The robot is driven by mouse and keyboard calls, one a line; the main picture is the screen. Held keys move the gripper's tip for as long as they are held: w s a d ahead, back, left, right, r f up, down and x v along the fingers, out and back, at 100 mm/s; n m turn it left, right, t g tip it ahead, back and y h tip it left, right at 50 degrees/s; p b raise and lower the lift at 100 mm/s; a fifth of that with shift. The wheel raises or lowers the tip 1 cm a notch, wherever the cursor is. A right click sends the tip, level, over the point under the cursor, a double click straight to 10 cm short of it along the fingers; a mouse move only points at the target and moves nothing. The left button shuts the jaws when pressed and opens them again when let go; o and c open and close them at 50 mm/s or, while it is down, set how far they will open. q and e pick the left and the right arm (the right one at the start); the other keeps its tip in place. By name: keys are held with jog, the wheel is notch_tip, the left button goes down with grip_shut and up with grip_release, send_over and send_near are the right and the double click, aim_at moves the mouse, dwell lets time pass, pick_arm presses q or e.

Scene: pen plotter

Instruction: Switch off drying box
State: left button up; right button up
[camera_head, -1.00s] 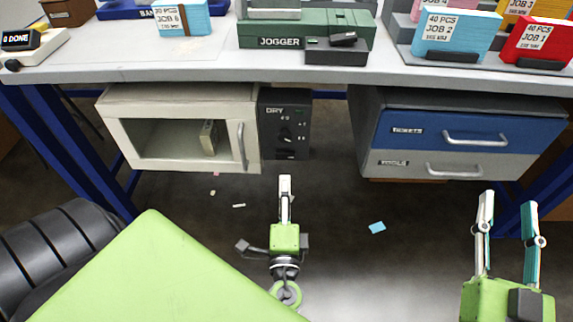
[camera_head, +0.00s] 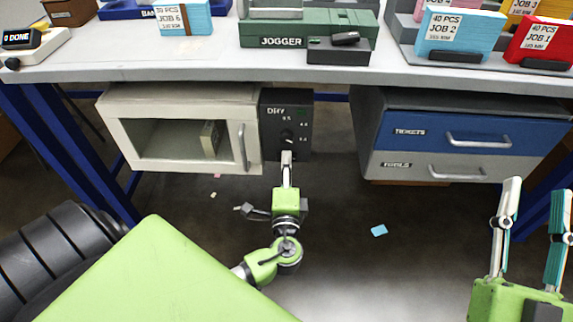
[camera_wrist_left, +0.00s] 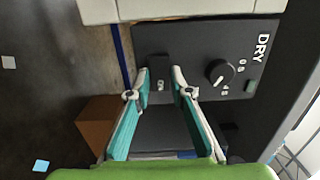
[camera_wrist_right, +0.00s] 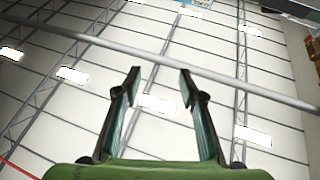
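The drying box is a cream cabinet (camera_head: 120,100) with a windowed door, hung under the table at left. Its dark DRY control panel (camera_head: 305,145) also shows in the left wrist view (camera_wrist_left: 205,45), with a round knob (camera_wrist_left: 217,74) and a small green light (camera_wrist_left: 251,86). My left gripper (camera_head: 287,154) is at the panel's lower part, below the knob. In the left wrist view its fingers (camera_wrist_left: 161,72) are apart, with a dark switch-like block (camera_wrist_left: 160,80) between the tips; contact cannot be told. My right gripper (camera_head: 539,186) is open and empty at right, also in its wrist view (camera_wrist_right: 159,72).
The table edge (camera_head: 220,74) runs above the box. A drawer unit (camera_head: 375,135) with blue and grey drawers hangs to the right. The door handle (camera_head: 243,147) stands just left of the panel. Floor between is mostly clear, with small scraps (camera_head: 379,230).

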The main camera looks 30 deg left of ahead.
pick_arm(q)
grip_shut()
jog(key=y, duration=0.1)
jog(key=n+g+b, duration=0.1)
jog(key=n+g+y, duration=0.1)
jog(key=shift+w+d+y, duration=0.25)
jog(key=shift+d+y, duration=0.05)
jog(key=o, duration=0.8)
grip_release()
jog(key=shift+o, duration=0.2)
pick_arm(e)
jog(key=s+r+t+y, duration=0.1)
jog(key=s+r+t, duration=0.2)
jog(key=s+r, duration=0.1)
jog(key=shift+d+r, duration=0.25)
jog(key=shift+r, duration=0.25)
pick_arm(q)
jog(key=shift+s+d, duration=0.1)
pick_arm(e)
jog(key=shift+s, duration=0.1)
pick_arm(q)
jog(key=v, duration=1.1)
jog(key=shift+s+d, duration=0.25)
jog(key=shift+d, duration=0.05)
